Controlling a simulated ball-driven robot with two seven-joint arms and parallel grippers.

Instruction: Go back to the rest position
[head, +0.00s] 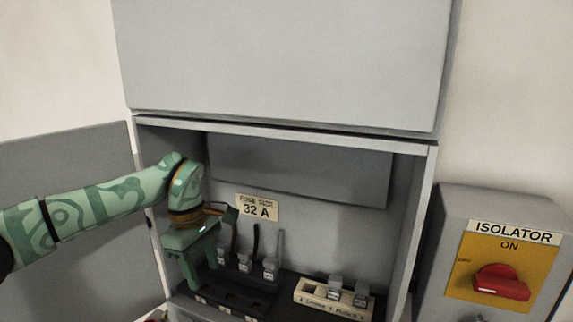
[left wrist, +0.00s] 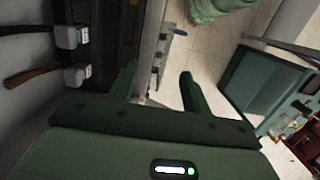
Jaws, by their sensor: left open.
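My left gripper (head: 205,270) reaches into the open grey cabinet from the left and points down over the left end of the dark fuse holder (head: 238,296). Its two fingers stand apart with nothing between them, as the left wrist view also shows (left wrist: 158,85). Several grey fuse blocks (head: 243,264) with leads stand behind the holder. In the left wrist view, two light blocks (left wrist: 72,37) with dark and brown leads sit left of the fingers. My right gripper is not in view.
The cabinet's side wall (head: 152,215) is close to my left arm, with its open door (head: 65,165) behind. A cream spare-fuse rack (head: 320,300) stands right of the holder. The isolator box (head: 500,235) with a red handle (head: 500,281) is further right. Tiled floor (left wrist: 215,62) shows below.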

